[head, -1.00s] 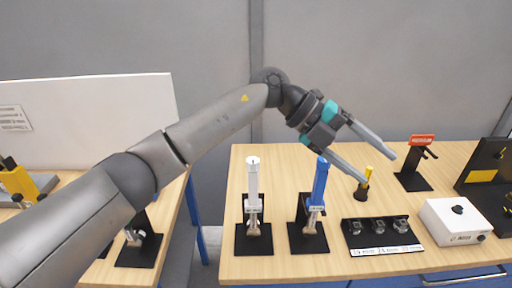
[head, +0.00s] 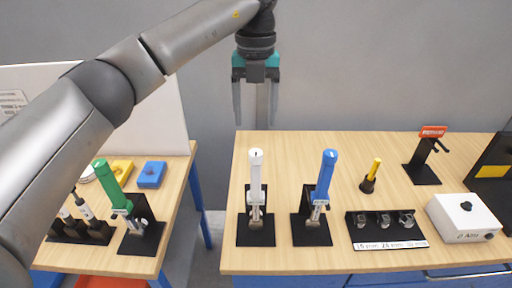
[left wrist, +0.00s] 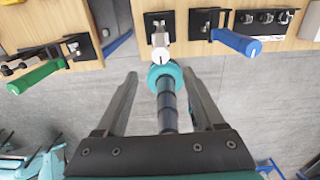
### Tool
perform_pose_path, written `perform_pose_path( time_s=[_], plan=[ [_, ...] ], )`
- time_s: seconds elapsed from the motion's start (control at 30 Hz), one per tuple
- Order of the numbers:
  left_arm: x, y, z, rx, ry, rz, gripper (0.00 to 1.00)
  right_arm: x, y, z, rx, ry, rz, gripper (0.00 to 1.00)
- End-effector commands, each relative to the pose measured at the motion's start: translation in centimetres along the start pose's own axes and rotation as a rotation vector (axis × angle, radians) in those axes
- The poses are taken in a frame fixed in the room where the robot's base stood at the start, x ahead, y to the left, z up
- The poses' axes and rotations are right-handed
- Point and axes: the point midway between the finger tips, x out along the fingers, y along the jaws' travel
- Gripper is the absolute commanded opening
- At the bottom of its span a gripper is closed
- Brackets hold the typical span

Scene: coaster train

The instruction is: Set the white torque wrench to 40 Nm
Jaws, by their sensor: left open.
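The white torque wrench (head: 255,178) stands upright in a black stand (head: 256,232) at the left end of the right-hand table. It also shows in the left wrist view (left wrist: 160,50), its white end cap facing the camera, ahead of the fingers. My left gripper (head: 256,115) is open and empty, fingers pointing down, above and behind the white wrench. In the left wrist view my gripper's fingers (left wrist: 160,95) are spread wide, with a teal and dark part of my own body seen between them. My right gripper is not in view. The wrench's scale is too small to read.
A blue wrench (head: 324,178) stands close to the right of the white one. A green wrench (head: 113,190) leans on the left table. A socket rack (head: 385,230), a yellow-handled tool (head: 371,175) and a white box (head: 463,218) stand right. A gap separates the tables.

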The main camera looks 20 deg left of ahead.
Motion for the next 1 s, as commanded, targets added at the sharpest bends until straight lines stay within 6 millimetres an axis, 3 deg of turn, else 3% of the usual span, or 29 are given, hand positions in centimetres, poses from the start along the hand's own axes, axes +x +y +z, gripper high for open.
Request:
perform_pose_path(
  time_s=[0.2,0.43,0.87,1.0],
  plan=[
    [4.7,0.0,-0.1,0.0,0.004,0.001,0.7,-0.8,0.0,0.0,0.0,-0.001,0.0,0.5],
    [8.1,-0.1,0.0,0.001,0.001,-0.001,0.7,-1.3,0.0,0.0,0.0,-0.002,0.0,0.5],
    [9.2,-0.1,0.0,0.001,-0.001,-0.002,0.7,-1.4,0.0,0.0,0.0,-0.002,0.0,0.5],
    [9.2,-0.1,0.0,0.001,-0.001,-0.002,0.56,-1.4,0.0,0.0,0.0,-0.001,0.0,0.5]
  ],
)
